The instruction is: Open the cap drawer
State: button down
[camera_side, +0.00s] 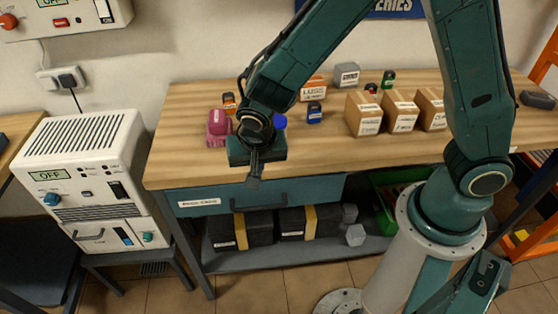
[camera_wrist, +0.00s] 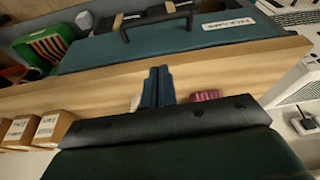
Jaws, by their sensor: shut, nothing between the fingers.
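The teal drawer (camera_side: 320,189) sits under the wooden table top, with a white label (camera_side: 198,203) at its left; the print is too small to read surely. Its front looks flush with the table. Its dark bar handle (camera_side: 258,206) is in the middle of the front. In the wrist view the drawer front (camera_wrist: 200,42) and handle (camera_wrist: 155,22) appear upside down. My gripper (camera_side: 254,183) is shut and empty, pointing down by the table's front edge. Its fingertips show above the handle in the side view and apart from it in the wrist view (camera_wrist: 159,72).
On the wooden table (camera_side: 185,110) stand a pink object (camera_side: 217,128), small blue and dark items and cardboard boxes (camera_side: 365,115). Below, a shelf (camera_side: 290,253) holds dark batteries with yellow bands and a green crate (camera_side: 385,205). A white power unit (camera_side: 90,170) stands left.

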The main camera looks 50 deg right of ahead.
jog(key=s+d+r, duration=0.1)
jog(key=d+r, duration=0.1)
jog(key=r, duration=0.2)
jog(key=s+d+r+n+y, duration=0.1)
jog(key=d+r, duration=0.1)
jog(key=r, duration=0.2)
jog(key=shift+s+d+r+n, duration=0.2)
jog(key=shift+d+r+n, duration=0.05)
jog(key=shift+r+n, duration=0.1)
jog(key=shift+r, duration=0.1)
jog(key=s+d+r+n+t, duration=0.1)
jog(key=s+d+r+n, duration=0.2)
jog(key=s+r, duration=0.3)
jog(key=s+d+r+n+t+y, duration=0.1)
jog(key=s+d+r+n, duration=0.2)
jog(key=s, duration=0.7)
notch_tip(320, 180, up, 4)
jog(key=shift+s+d+f+t, duration=0.15)
jog(key=shift+d+f+t, duration=0.15)
jog(key=shift+d, duration=0.85)
jog(key=shift+n, duration=0.25)
